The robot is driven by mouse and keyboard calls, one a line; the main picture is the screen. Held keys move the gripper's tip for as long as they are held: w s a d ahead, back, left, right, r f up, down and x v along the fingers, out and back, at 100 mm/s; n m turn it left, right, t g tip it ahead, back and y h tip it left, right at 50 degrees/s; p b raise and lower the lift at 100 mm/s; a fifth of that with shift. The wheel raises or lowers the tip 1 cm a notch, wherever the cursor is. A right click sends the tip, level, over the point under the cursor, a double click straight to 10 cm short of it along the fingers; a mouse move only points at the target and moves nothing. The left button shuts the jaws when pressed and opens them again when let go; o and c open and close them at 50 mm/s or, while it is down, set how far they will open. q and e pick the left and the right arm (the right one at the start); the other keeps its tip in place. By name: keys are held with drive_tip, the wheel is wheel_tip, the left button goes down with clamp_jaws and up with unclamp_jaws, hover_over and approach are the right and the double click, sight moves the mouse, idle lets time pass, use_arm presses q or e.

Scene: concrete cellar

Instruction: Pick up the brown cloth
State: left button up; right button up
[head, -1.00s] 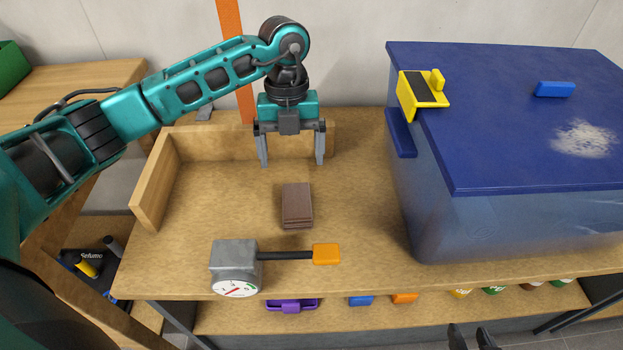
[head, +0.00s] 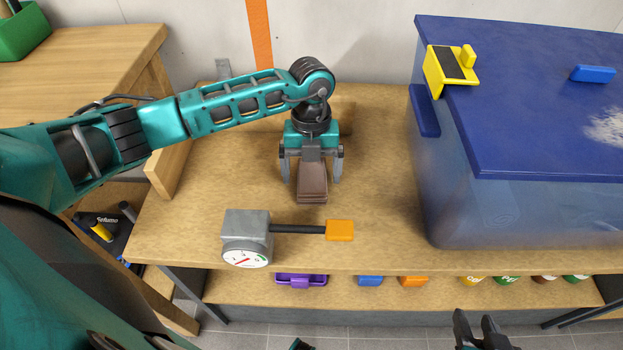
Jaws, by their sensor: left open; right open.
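The brown cloth (head: 312,188) is a small folded stack lying on the wooden workbench (head: 375,200). My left gripper (head: 311,180) is open and points down over the cloth. One finger stands on each side of it, and its far part is hidden under the gripper. I cannot tell whether the fingers touch the cloth. My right gripper (head: 482,325) shows at the bottom edge, open and empty, in front of the bench and far from the cloth.
A grey gauge box (head: 246,232) with an orange-ended lever (head: 340,231) sits just in front of the cloth. A large bin with a blue lid (head: 540,110) and yellow latch (head: 451,68) stands to the right. A lower shelf (head: 330,290) holds several small items.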

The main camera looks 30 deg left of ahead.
sight(312, 174)
use_arm(q)
drive_tip(key=shift+f, duration=0.8)
drive_tip(key=c, duration=1)
drive_tip(key=shift+c, duration=0.2)
drive_tip(key=shift+r, duration=0.15)
wheel_tip(312, 174, up, 20)
drive_tip(key=p, duration=0.2)
